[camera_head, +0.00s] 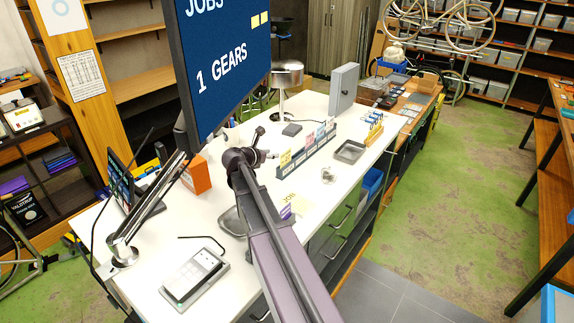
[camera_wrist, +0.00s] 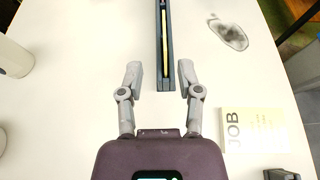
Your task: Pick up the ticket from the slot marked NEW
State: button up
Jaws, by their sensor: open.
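A dark ticket rack (camera_head: 306,158) stands on the white table, with several coloured tickets upright in it. A yellow ticket (camera_head: 285,158) is in the end nearest my gripper; pinkish and bluish ones stand further along. The slot labels are too small to read, so I cannot tell which is NEW. In the wrist view the rack (camera_wrist: 160,84) runs away from me, with a thin yellow ticket edge (camera_wrist: 165,45) in it. My gripper (camera_wrist: 160,73) is open and empty, its fingers on either side of the rack's near end. Its height above the rack is unclear.
A pale JOB card (camera_wrist: 255,131) lies right of my gripper. A clear glassy item (camera_wrist: 229,34) lies beyond it. A grey tray (camera_head: 350,152) is right of the rack. A large screen (camera_head: 225,50) and an orange box (camera_head: 197,175) stand left; a lamp (camera_head: 287,75) stands behind.

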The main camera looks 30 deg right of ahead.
aim_at(287, 152)
jog(key=shift+b+x, duration=0.7)
jog(key=shift+x, duration=1.75)
jog(key=shift+s+b+x, duration=0.1)
jog(key=shift+b+x, duration=0.45)
jog(key=shift+x, duration=0.75)
jog(key=shift+s+b+x, duration=0.15)
jog(key=shift+b+x, duration=0.35)
jog(key=shift+x, duration=0.85)
jog(key=shift+c, duration=0.2)
grip_shut()
